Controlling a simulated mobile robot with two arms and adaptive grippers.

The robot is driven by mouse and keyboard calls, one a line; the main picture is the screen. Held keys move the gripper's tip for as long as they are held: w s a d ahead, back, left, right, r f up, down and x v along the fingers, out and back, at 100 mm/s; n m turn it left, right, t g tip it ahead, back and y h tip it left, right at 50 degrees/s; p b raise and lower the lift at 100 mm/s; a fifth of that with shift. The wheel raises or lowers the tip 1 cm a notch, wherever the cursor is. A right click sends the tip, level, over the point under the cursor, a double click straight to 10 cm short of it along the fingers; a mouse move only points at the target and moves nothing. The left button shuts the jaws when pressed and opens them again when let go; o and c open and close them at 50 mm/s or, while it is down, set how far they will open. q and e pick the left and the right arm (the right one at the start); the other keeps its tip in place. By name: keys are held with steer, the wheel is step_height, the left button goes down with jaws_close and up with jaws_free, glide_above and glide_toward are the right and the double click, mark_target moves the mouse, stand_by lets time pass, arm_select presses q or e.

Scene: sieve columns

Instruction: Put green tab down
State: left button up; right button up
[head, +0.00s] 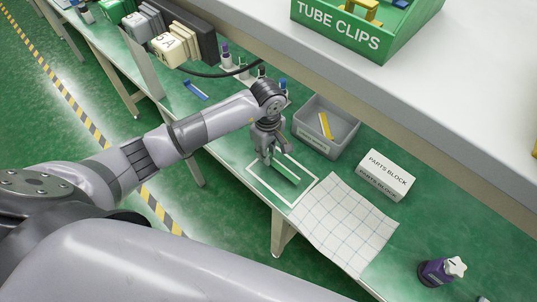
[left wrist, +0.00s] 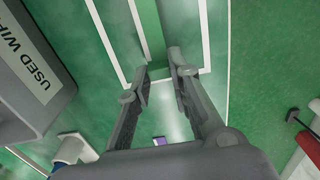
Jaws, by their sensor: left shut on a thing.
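The green tab (head: 287,173) is a flat narrow strip at my left gripper (head: 271,158), inside the white square outline (head: 264,189) on the green table. In the left wrist view the left gripper (left wrist: 160,72) is shut on one end of the tab (left wrist: 150,28), which runs away toward the top of the picture. White lines of the outline show on both sides of it. The tab is low over the table; I cannot tell whether it touches the surface. My right gripper is not in view.
A grey bin (head: 337,116) with a yellow strip stands behind the outline; its wall shows in the left wrist view (left wrist: 28,70). A white parts block (head: 386,174) and a gridded sheet (head: 343,222) lie to the right. A purple bottle (head: 436,271) stands further right.

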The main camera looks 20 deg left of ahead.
arm_select(q)
step_height(320, 180, down, 2)
steer(key=shift+f, duration=0.15)
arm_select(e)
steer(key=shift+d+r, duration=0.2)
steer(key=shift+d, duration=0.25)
arm_select(q)
steer(key=shift+f, duration=0.1)
steer(key=shift+f, duration=0.15)
steer(key=o, duration=0.7)
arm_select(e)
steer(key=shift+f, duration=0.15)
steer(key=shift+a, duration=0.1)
